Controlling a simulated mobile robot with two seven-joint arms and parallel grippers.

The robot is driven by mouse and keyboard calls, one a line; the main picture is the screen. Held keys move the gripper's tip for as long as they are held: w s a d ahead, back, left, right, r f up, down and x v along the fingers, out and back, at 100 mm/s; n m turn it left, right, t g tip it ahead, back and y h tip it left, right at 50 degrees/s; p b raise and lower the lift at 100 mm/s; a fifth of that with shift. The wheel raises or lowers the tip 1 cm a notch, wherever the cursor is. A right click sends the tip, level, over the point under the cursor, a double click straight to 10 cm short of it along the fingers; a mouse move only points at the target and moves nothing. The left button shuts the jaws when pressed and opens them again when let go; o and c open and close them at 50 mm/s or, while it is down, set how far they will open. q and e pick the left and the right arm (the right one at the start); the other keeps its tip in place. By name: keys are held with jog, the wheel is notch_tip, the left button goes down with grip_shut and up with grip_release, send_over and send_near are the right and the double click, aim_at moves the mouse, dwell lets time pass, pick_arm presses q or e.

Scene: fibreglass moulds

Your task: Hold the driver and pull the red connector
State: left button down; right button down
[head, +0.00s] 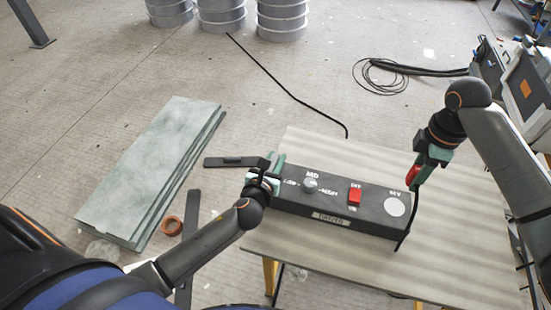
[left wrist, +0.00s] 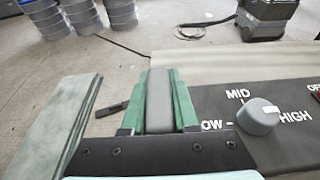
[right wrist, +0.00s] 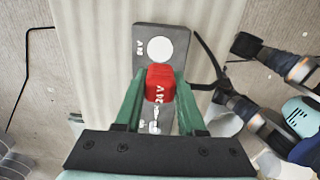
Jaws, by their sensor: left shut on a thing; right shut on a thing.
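The driver is a long dark box (head: 330,205) on the table, with a grey MID knob (left wrist: 258,116), a red switch (head: 355,195) and a white disc (head: 394,207) at its right end. My left gripper (head: 266,172) is at the box's left end. In the left wrist view its green fingers are shut on a grey upright part (left wrist: 160,100) there. My right gripper (head: 420,170) is shut on the red connector (right wrist: 160,84), marked 24V. The connector (head: 412,175) is raised above the box's right end, apart from the disc, with a black cable (head: 410,220) hanging below.
The table (head: 360,280) is bare in front of the box. A stack of pale green panels (head: 150,165) lies on the floor at left, near an orange ring (head: 172,225). Grey drums (head: 220,15) stand at the back. A coiled black cable (head: 380,75) lies at back right.

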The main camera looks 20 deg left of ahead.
dwell(0.3)
pick_arm(q)
jog(key=c, duration=0.6)
grip_release()
jog(key=v, duration=1.2)
jog(key=shift+s, duration=0.15)
pick_arm(e)
jog(key=shift+s, duration=0.1)
